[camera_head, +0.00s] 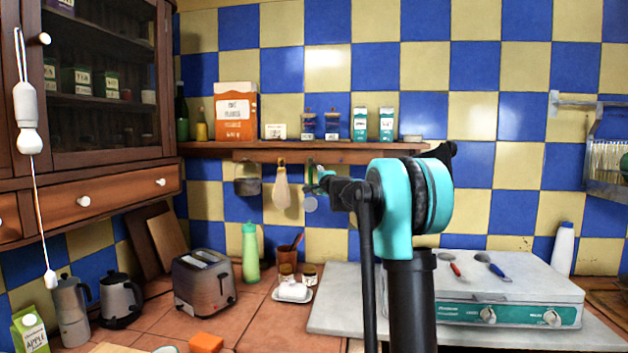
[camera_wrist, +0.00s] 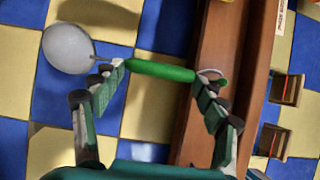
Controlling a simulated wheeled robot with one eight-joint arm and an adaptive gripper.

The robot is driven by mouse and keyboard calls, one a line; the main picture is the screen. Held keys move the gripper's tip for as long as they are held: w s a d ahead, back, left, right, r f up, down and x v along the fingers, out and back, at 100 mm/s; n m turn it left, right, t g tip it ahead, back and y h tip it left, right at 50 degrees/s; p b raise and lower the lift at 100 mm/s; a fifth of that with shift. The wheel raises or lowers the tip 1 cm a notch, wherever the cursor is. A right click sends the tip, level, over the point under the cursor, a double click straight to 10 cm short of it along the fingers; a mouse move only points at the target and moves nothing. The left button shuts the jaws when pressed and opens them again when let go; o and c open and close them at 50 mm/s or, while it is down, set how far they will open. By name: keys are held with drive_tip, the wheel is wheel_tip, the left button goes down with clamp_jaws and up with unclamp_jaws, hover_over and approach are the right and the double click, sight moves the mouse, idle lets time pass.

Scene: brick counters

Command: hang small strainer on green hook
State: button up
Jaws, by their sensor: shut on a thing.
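The small strainer has a round grey bowl (camera_wrist: 68,48) and a green handle (camera_wrist: 160,71) with a wire loop at its end. My gripper (camera_wrist: 160,80) has its fingertips at the two ends of the handle and is shut on it lengthwise. In the head view my gripper (camera_head: 332,190) is just below the wooden shelf, with the strainer's bowl (camera_head: 310,204) hanging low at its left. A small green piece, seemingly the green hook (camera_wrist: 223,83), shows beside the loop at the shelf. I cannot tell whether the loop is around it.
The wooden shelf (camera_head: 350,155) carries boxes and jars. A metal pot (camera_head: 248,180) and a pale utensil (camera_head: 282,188) hang under it at left. Below stand a green bottle (camera_head: 250,255), a toaster (camera_head: 204,280) and a stove (camera_head: 490,290).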

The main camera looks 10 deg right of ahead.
drive_tip(key=o, duration=1.2)
drive_tip(key=shift+o, duration=0.2)
drive_tip(key=v, duration=1.1)
drive_tip(key=s+a+f+n+g+y, duration=0.1)
drive_tip(key=s+a+f+n+g, duration=0.4)
drive_tip(key=s+f, duration=0.65)
drive_tip(key=s+a+f+n+g+y, duration=0.15)
drive_tip(key=s+a+f+n, duration=0.35)
drive_tip(key=s+f, duration=0.6)
drive_tip(key=s+d+f+n+g, duration=0.1)
drive_tip(key=s+f, duration=0.2)
drive_tip(key=f, duration=0.1)
drive_tip(key=s+d+f+n+g+h, duration=0.1)
drive_tip(key=s+f, duration=0.3)
drive_tip(key=s+d+f+n+g+h, duration=0.1)
drive_tip(key=s+f+g, duration=0.1)
drive_tip(key=s+f, duration=0.2)
drive_tip(key=shift+s+f+n+h, duration=0.1)
drive_tip(key=shift+f+n+h, duration=0.15)
drive_tip(key=shift+f+n, duration=0.15)
drive_tip(key=s+d+f+n+g+h, duration=0.1)
drive_tip(key=s+d+f+h, duration=0.1)
drive_tip(key=s+f, duration=0.3)
drive_tip(key=s+d+f+g+h, duration=0.1)
drive_tip(key=s+d+f, duration=0.3)
drive_tip(key=s, duration=0.4)
drive_tip(key=shift+s+d+f+n+g+h, duration=0.35)
drive_tip(key=shift+f+n+g+h, duration=0.05)
drive_tip(key=shift+f+g, duration=0.1)
